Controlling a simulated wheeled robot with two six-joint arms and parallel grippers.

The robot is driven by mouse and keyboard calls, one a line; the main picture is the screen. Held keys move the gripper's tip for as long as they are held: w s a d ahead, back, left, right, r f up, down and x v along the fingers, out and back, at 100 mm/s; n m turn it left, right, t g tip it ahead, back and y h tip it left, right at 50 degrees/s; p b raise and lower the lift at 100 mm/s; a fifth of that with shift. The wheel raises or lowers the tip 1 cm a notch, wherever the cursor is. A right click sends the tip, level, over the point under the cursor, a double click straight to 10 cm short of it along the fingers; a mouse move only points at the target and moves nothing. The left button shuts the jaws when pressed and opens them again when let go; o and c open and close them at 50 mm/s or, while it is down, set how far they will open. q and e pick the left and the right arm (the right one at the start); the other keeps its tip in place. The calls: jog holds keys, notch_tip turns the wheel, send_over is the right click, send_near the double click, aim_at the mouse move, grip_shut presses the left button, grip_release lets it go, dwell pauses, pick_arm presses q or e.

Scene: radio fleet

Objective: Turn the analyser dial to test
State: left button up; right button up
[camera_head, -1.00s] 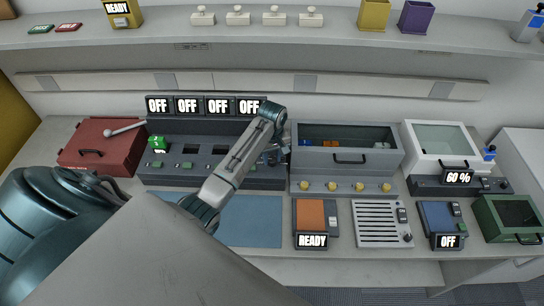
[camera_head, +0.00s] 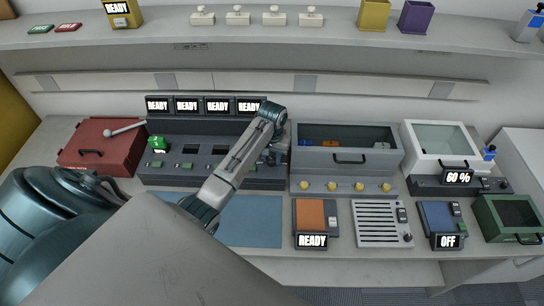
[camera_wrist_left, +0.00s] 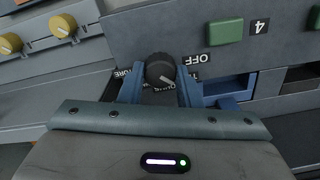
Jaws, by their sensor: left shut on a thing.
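A black dial (camera_wrist_left: 160,70) sits on the dark slotted console (camera_head: 215,128) at the back. My left gripper (camera_wrist_left: 158,90) is shut on this dial; its blue fingers lie on both sides of it. In the head view the left gripper (camera_head: 272,157) is at the console's right end, mostly hidden by its own arm. Lettering around the dial includes OFF, and a partly hidden label ends in TORE. The dial's white mark points down and right in the wrist view. The console's displays (camera_head: 202,105) read READY. My right gripper is not in view.
A grey drawer unit (camera_head: 346,170) with yellow knobs stands just right of the gripper. A red box (camera_head: 104,148) is at left. An orange-topped unit (camera_head: 310,215) reads READY; a blue-topped unit (camera_head: 437,215) reads OFF. A blue mat (camera_head: 250,220) is bare where visible.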

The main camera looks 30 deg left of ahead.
aim_at(272, 159)
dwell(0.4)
pick_arm(q)
jog(key=o, duration=1)
jog(key=shift+c, duration=0.2)
jog(key=shift+r, duration=0.5)
notch_tip(272, 159, up, 7)
jog(key=b, duration=0.2)
jog(key=shift+f+b, duration=0.1)
jog(key=shift+b, duration=0.3)
jog(key=shift+r+p, duration=1.45)
jog(key=shift+r, duration=0.15)
jog(key=shift+f, duration=0.1)
